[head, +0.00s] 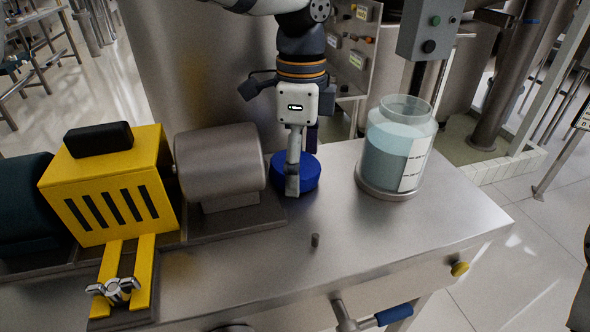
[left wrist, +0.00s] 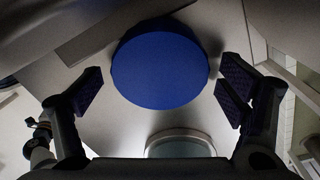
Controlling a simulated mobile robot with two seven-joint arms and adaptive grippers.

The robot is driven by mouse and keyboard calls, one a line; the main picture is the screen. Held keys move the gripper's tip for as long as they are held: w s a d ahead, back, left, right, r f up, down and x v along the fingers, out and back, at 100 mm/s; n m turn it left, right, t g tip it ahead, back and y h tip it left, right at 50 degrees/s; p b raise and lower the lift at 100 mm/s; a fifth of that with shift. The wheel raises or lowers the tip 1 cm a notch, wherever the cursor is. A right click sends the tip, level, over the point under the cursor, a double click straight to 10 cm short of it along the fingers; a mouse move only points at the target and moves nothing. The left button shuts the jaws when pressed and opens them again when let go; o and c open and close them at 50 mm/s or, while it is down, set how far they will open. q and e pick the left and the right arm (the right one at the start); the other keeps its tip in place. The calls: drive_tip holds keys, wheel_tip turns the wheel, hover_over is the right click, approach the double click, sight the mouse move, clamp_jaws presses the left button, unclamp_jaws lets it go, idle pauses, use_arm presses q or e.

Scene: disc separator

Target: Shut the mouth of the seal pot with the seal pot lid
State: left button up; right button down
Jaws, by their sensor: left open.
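The seal pot (head: 385,155) is a clear glass jar of bluish liquid with an open mouth. It stands upright on a round metal base at the right of the steel bench. The seal pot lid (head: 311,176) is a blue disc lying on the bench left of the pot. My left gripper (head: 293,183) is over the lid, pointing down, and partly hides it. In the left wrist view the lid (left wrist: 160,66) lies between the two spread fingers, with a gap on each side. The pot's mouth (left wrist: 180,146) shows at the bottom of that view. My right gripper is not in view.
A grey motor cylinder (head: 220,163) and a yellow slotted housing (head: 105,190) stand on the bench left of the lid. A grey button box (head: 430,28) hangs behind the pot. The bench's front right is clear.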

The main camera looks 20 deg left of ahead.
sight(307, 163)
use_arm(q)
drive_tip(key=c, duration=1.5)
drive_tip(key=shift+w+d+r, duration=0.1)
drive_tip(key=shift+r, duration=0.6)
drive_tip(key=shift+w+d+r, duration=0.1)
drive_tip(key=shift+r, duration=0.6)
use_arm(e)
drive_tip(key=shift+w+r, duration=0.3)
use_arm(q)
drive_tip(key=shift+w+d+r+p, duration=0.1)
drive_tip(key=shift+d+r+p, duration=0.15)
drive_tip(key=shift+r, duration=1)
drive_tip(key=shift+w+d+r+p, duration=0.1)
drive_tip(key=shift+r+p, duration=0.1)
drive_tip(key=shift+r, duration=1.05)
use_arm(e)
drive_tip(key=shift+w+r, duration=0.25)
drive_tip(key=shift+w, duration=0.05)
